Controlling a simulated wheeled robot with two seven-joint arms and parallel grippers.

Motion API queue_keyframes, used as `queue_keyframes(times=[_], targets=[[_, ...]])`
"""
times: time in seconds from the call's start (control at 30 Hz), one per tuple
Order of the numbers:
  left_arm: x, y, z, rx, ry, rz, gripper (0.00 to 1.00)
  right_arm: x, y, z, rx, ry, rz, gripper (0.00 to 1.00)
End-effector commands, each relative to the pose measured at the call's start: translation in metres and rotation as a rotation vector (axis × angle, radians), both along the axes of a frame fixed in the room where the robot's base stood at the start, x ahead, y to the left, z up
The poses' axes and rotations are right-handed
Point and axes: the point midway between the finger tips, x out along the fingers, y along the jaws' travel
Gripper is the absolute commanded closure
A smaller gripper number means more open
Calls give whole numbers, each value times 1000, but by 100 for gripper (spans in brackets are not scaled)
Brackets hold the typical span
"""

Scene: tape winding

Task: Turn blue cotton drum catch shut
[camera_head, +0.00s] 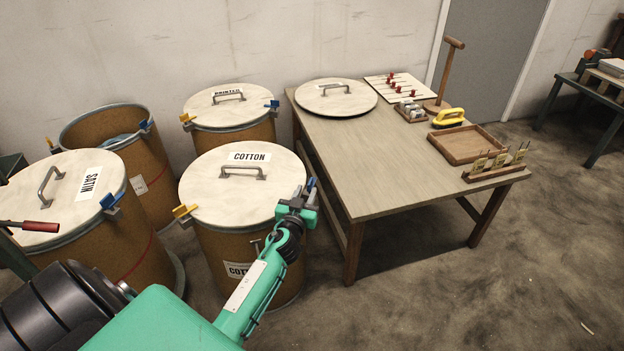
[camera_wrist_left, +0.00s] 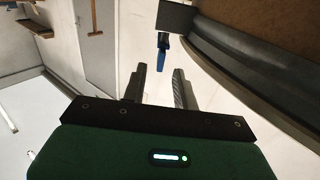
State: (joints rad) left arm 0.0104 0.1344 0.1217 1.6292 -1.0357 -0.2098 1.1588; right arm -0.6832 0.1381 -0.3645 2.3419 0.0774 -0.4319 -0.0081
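The cotton drum (camera_head: 222,255) stands in the middle front with its pale lid (camera_head: 215,195) on, labelled COTTON. Its yellow catch (camera_head: 184,213) sticks out at the left rim. Its blue catch (camera_head: 311,184) is at the right rim, partly hidden by my left gripper (camera_head: 300,204). In the left wrist view, the blue catch (camera_wrist_left: 162,45) hangs from a dark bracket by the drum's rim. It lies just beyond the fingertips of my left gripper (camera_wrist_left: 160,72), in line with the gap. The fingers are apart with nothing between them. My right gripper is out of view.
The satin drum (camera_head: 95,235), the printed drum (camera_head: 235,130) and an open drum (camera_head: 150,170) stand close by at the left and behind. A wooden table (camera_head: 400,175) with a loose lid (camera_head: 335,97) and a tray (camera_head: 467,145) stands at the right.

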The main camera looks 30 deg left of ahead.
Motion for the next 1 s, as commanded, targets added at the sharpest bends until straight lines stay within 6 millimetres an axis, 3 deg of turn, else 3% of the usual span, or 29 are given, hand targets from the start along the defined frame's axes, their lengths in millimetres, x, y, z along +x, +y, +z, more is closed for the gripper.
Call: queue_keyframes(times=[0.2,0.4,0.87,1.0], targets=[[39,12,0,1,0,0,71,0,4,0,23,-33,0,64],[62,19,-1,-1,1,-1,71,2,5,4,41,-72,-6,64],[72,22,-1,-2,2,-1,71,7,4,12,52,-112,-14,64],[72,22,-1,-2,2,-1,96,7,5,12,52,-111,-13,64]])
